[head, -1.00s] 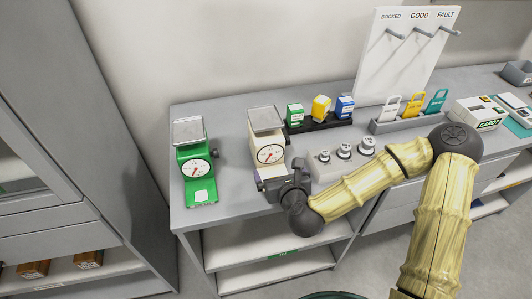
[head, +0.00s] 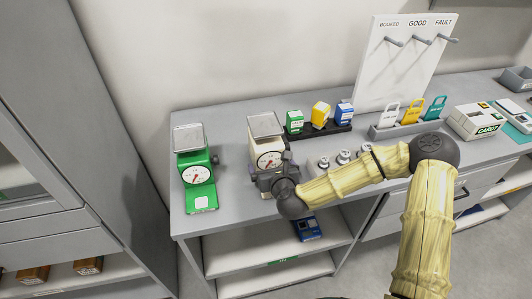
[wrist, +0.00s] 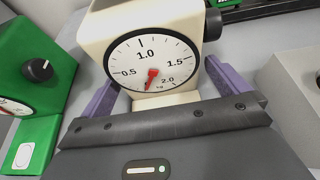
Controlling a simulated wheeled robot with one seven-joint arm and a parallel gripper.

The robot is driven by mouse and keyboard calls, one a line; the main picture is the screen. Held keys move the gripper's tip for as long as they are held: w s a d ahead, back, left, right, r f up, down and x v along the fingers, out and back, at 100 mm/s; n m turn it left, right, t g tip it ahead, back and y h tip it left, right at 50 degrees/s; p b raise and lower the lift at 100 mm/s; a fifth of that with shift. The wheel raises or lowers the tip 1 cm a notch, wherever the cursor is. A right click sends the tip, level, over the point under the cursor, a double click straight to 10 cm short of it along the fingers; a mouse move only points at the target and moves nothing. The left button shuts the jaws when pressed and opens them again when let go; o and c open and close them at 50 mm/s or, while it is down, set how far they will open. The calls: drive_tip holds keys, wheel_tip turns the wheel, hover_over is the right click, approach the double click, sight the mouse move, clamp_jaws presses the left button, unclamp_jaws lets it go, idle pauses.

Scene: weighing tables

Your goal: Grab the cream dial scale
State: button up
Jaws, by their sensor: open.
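The cream dial scale (head: 262,140) stands on the grey bench, with a metal pan on top in the head view. Its lower front is partly hidden by my gripper (head: 262,180). In the wrist view, the scale's cream body and round white dial (wrist: 152,62) with a red needle fill the upper middle. My gripper (wrist: 162,82) is open, with one purple finger on each side of the scale's lower body. I cannot tell whether either finger touches it. A dark knob sticks out at the scale's upper right in the wrist view.
A green dial scale (head: 196,170) stands close on the left. Weights in a grey block (head: 323,164) sit to the right. A dark rack (head: 318,131) with coloured items is behind right. A blue device (head: 306,228) lies on the shelf below.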

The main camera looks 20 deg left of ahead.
sight(267, 133)
drive_tip(key=x, duration=0.3)
drive_tip(key=p+x, duration=0.1)
drive_tip(key=shift+w+a+r, duration=0.2)
drive_tip(key=shift+c, duration=0.2)
drive_tip(key=c, duration=1.5)
drive_tip(key=shift+r, duration=0.1)
drive_tip(key=shift+c, duration=0.2)
drive_tip(key=shift+r+b, duration=0.35)
drive_tip(key=shift+r, duration=4.65)
